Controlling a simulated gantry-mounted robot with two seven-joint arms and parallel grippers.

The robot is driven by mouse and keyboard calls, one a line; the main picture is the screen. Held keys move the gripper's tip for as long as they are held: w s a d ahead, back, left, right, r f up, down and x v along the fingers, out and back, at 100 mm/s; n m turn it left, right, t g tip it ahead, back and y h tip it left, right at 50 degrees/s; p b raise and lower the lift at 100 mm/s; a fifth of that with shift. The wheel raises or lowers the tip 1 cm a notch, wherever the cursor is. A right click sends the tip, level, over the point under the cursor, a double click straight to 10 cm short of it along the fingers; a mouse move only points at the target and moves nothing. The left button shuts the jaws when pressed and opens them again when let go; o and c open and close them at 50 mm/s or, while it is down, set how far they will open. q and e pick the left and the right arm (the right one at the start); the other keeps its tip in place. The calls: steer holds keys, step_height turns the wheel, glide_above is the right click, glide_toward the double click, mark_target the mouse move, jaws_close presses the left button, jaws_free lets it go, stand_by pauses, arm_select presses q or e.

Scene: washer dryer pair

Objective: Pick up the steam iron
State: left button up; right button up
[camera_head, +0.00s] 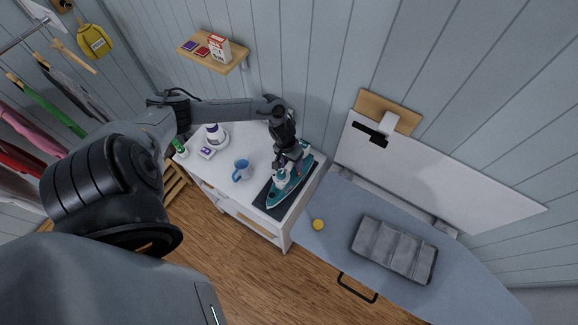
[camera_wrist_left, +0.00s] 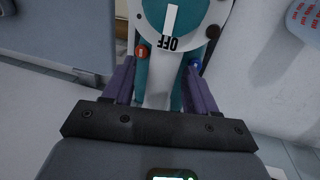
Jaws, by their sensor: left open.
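The steam iron (camera_head: 281,187) is teal and white and rests on a dark mat (camera_head: 265,203) on top of a white cabinet (camera_head: 258,152). My left gripper (camera_head: 285,164) is over the iron's rear part in the head view. In the left wrist view, the open fingers of my left gripper (camera_wrist_left: 161,88) stand on both sides of the iron's teal and white body (camera_wrist_left: 158,75), below its white dial marked OFF. Whether the fingers touch the iron cannot be told. My right gripper is not seen.
A blue mug (camera_head: 241,171) stands left of the iron on the cabinet. A white and purple item (camera_head: 215,135) is farther left. A wall shelf (camera_head: 229,59) is above.

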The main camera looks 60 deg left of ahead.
arm_select(q)
steer(key=shift+c, duration=0.3)
steer(key=c, duration=0.9)
jaws_close()
steer(key=shift+r, duration=0.1)
